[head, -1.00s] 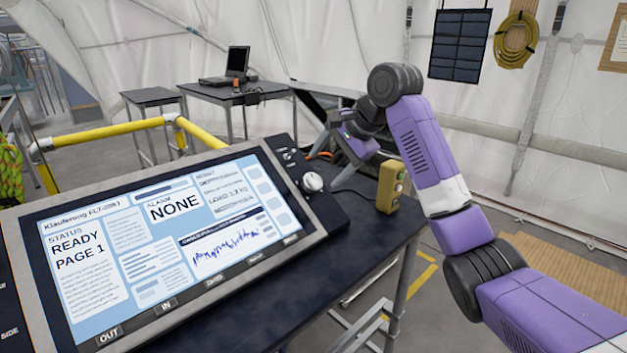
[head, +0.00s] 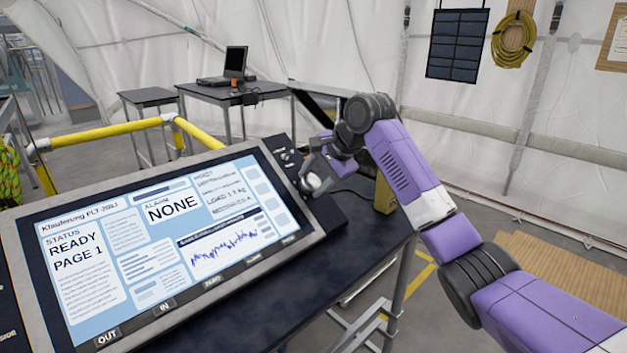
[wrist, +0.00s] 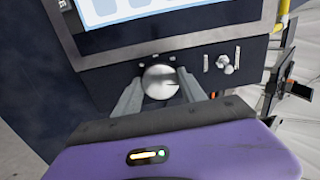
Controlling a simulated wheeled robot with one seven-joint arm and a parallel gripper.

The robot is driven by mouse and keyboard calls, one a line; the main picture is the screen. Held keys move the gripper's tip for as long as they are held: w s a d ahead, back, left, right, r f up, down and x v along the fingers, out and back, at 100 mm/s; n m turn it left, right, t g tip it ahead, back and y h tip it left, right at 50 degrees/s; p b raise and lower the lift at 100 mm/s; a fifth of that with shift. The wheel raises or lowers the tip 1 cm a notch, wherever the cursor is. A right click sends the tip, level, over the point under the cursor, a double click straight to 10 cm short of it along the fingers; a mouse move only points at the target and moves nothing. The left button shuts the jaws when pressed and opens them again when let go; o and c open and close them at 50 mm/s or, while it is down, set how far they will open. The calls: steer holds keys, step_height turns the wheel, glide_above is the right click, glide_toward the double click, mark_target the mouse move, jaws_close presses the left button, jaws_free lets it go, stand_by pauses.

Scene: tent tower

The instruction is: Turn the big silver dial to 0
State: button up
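The big silver dial (wrist: 160,82) is on the dark panel beside the screen. In the wrist view it lies between the two fingertips of my gripper (wrist: 158,84), one finger on each side. The fingers look apart, with small gaps or light contact at the dial's sides; I cannot tell which. In the head view the dial (head: 314,182) is partly covered by my gripper (head: 316,172), which reaches down over it from the right. No scale markings or dial number are readable.
The screen (head: 160,232) reads STATUS READY PAGE 1 and ALARM NONE. A yellow box (head: 385,193) stands on the table behind my arm. A laptop (head: 233,65) is on a far table. Yellow rails (head: 105,133) run behind the console.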

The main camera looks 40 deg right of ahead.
steer(key=c, duration=0.6)
steer(key=shift+c, duration=0.2)
steer(key=shift+r+p, duration=0.2)
steer(key=shift+p, duration=0.75)
